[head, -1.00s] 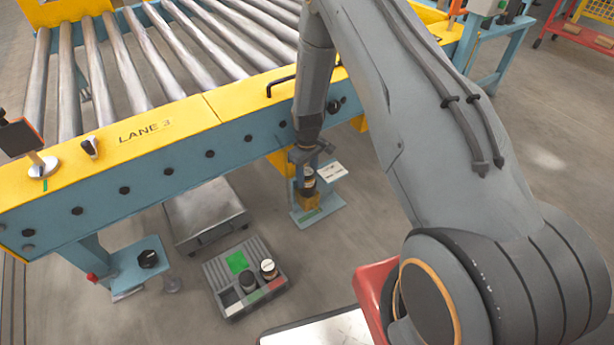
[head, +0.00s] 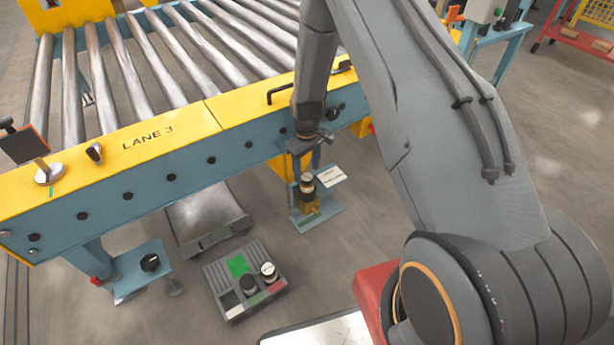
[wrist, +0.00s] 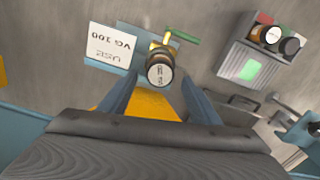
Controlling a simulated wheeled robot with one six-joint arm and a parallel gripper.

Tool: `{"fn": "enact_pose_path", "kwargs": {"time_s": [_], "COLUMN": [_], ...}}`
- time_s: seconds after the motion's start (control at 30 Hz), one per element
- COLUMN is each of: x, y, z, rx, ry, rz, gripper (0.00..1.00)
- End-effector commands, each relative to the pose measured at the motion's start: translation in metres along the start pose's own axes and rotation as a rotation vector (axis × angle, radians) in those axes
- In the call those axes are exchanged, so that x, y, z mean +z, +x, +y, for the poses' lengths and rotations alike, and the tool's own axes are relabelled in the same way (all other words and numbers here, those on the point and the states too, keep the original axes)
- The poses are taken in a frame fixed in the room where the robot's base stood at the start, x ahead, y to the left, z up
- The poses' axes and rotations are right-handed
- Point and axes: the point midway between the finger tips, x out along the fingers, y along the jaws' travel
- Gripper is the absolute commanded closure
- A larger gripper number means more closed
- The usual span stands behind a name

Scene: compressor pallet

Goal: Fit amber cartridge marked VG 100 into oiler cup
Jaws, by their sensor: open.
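The cartridge (head: 307,183) has a pale top, which reads VG 100 in the wrist view (wrist: 160,72). It stands roughly upright at the oiler cup (head: 312,206), a yellow-amber fitting on the small blue stand under the conveyor. The cup is mostly hidden by the cartridge in the wrist view, so how deep it sits cannot be told. My gripper (head: 311,150) is above the cartridge, apart from it. In the wrist view its two fingers (wrist: 160,88) are open, and the cartridge top shows between and beyond their tips.
A white card (wrist: 112,46) reading USE VG 100 is beside the cup. A grey tray (head: 219,283) with a green patch holds a black-topped cartridge (head: 249,285) and a white-topped one (head: 268,270). The conveyor's blue side beam (head: 170,177) runs close behind my gripper.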

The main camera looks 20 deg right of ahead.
Motion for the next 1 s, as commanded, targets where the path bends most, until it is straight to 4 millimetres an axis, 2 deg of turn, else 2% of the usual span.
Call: {"fn": "enact_pose_path", "kwargs": {"time_s": [0.03, 0.2, 0.4, 0.53, 0.67, 0.77, 0.87, 1.0], "x": [0.000, 0.000, 0.000, -0.004, -0.005, 0.000, 0.013, 0.043], "y": [-0.014, -0.042, -0.058, -0.078, -0.122, -0.164, -0.203, -0.250], "z": [0.000, 0.000, -0.001, -0.016, -0.054, -0.095, -0.136, -0.190], "rx": [0.001, 0.001, 0.000, 0.001, 0.000, -0.003, -0.007, -0.013], "ry": [0.000, 0.000, 0.000, -0.003, -0.008, -0.009, -0.010, -0.012], "rz": [0.002, 0.002, 0.000, 0.004, 0.010, 0.015, 0.018, 0.021], "gripper": [0.43, 0.43, 0.43, 0.43, 0.43, 0.43, 0.43, 0.43]}}
